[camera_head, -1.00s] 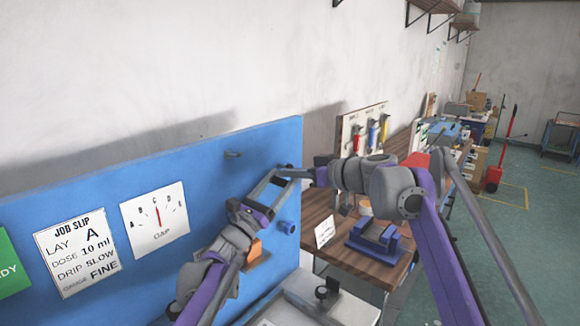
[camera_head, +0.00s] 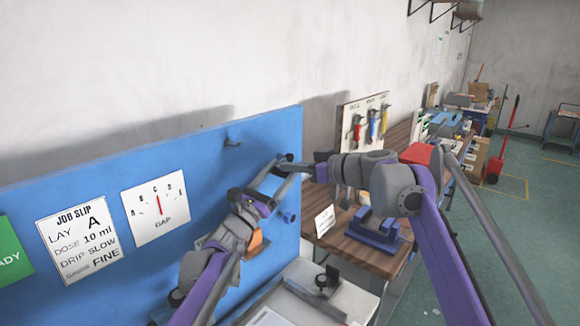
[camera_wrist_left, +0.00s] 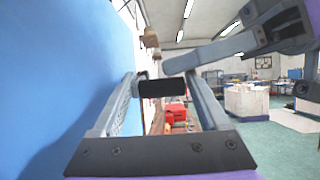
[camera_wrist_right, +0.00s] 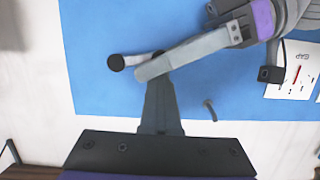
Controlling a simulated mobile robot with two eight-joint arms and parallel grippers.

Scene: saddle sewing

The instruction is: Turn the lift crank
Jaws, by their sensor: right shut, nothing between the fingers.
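The lift crank's black handle (camera_wrist_left: 162,87) shows in the left wrist view, lying crosswise at the fingertips of my left gripper (camera_wrist_left: 160,78). Those fingers are apart, one on either side of the handle. In the right wrist view the handle's round end (camera_wrist_right: 117,62) juts just past a left fingertip, with a grey bar behind it. My right gripper (camera_wrist_right: 158,58) is shut and empty, its tip close to the crank and the left finger; contact is unclear. In the head view both grippers meet at the blue board's right end, and the crank is mostly hidden.
The blue board (camera_head: 100,190) carries a job slip (camera_head: 77,243), a gap gauge (camera_head: 156,212) and a peg (camera_head: 232,143). A wooden bench (camera_head: 350,245) with a blue fixture (camera_head: 375,232) stands to the right.

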